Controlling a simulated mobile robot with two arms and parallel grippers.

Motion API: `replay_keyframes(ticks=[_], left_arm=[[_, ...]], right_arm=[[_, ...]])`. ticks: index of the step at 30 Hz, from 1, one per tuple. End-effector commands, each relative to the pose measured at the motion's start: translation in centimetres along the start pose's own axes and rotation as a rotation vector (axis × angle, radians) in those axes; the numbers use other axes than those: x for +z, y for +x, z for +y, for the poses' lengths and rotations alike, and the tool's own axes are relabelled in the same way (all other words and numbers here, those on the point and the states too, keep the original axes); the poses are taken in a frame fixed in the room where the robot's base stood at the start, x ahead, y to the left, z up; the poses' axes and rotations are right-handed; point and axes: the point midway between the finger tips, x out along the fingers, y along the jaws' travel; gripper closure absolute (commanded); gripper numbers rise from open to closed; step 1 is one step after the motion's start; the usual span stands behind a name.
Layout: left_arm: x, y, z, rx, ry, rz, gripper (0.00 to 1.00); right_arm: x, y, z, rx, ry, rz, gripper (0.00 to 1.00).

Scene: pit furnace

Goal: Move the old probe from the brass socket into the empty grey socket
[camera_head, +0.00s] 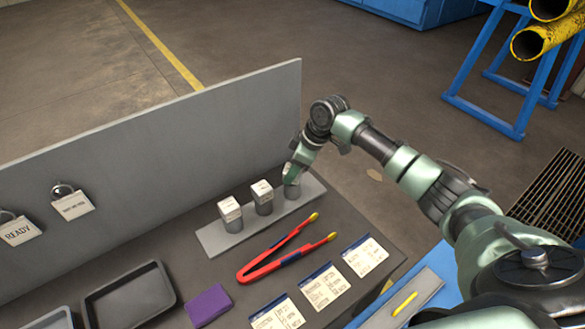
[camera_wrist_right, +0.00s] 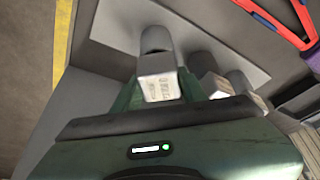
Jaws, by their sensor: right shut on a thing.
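A light grey plate (camera_head: 213,238) on the dark bench carries three grey cylinders in a row. The near cylinder (camera_head: 233,225) and the middle cylinder (camera_head: 264,208) have white labelled blocks on top. My right gripper (camera_head: 291,174) is over the far cylinder (camera_head: 292,191). In the right wrist view it is shut on a white labelled block (camera_wrist_right: 158,87), with the grey cylinder (camera_wrist_right: 155,41) just beyond it. I cannot tell whether the block is seated or lifted. No part looks clearly brass, and I cannot tell which item is the old probe. My left gripper is not in view.
A grey upright panel (camera_head: 150,165) stands behind the plate. Red tongs (camera_head: 275,266), several printed cards (camera_head: 325,288), a purple block (camera_head: 208,305) and a dark tray (camera_head: 130,299) lie in front. A yellow rod (camera_head: 404,304) lies on a grey board at lower right.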

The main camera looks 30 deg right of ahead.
Motion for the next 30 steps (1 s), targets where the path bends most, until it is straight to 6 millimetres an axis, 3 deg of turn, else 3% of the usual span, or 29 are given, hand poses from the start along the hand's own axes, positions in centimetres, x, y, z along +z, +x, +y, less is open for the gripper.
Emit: replay_keyframes(ticks=[28, 29, 30], left_arm=[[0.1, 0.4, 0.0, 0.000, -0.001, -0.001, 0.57], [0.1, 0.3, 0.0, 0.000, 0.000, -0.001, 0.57], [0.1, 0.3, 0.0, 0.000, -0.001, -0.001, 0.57]], right_arm=[[0.4, 1.0, 0.0, 0.000, 0.000, 0.001, 1.00], [0.4, 1.0, 0.0, 0.001, 0.000, 0.001, 0.56], [0.4, 0.9, 0.0, 0.001, 0.000, 0.001, 0.49]])
